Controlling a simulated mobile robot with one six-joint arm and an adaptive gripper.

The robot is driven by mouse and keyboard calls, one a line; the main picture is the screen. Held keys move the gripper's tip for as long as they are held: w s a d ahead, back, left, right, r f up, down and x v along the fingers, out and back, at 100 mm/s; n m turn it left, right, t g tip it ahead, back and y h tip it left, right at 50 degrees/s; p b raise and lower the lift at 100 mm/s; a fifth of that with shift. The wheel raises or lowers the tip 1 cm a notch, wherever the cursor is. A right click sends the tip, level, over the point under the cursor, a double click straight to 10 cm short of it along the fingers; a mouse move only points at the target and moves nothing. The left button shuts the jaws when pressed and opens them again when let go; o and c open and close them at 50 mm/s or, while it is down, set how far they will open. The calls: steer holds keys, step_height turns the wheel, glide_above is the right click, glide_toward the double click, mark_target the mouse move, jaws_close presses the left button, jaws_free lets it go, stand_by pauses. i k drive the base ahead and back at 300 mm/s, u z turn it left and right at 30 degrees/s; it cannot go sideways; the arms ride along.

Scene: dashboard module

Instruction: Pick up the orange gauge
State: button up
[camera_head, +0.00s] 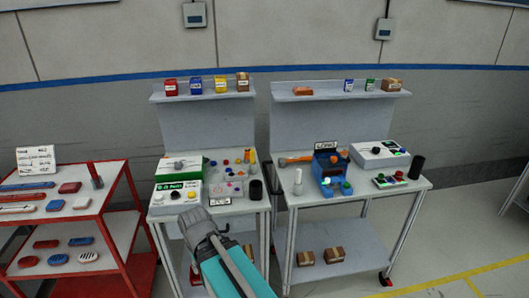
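Several orange things are in view, and they are too small for me to tell surely which is the gauge. An orange block (303,91) lies on the upper shelf of the right cart. A tool with an orange part (296,160) lies at the left back of the right cart's top. Small orange parts show at the blue box (328,182) on that cart. My gripper (192,216) is at the end of my teal arm, in front of the left cart's front edge. Its fingers are not clear, and I see nothing held.
The left cart (226,207) carries a green-and-white box (179,168), a white button box (177,196) and a black cylinder (256,189). The right cart (300,208) holds a white cylinder (298,182) and a white box (380,154). A red rack (85,209) stands left.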

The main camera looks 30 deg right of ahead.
mark_target(247, 151)
steer(key=z, duration=0.35)
steer(key=i, duration=0.6)
steer(key=z, duration=0.4)
steer(key=k, duration=0.9)
steer(key=z, duration=0.1)
steer(key=i, duration=0.6)
steer(key=z, duration=0.05)
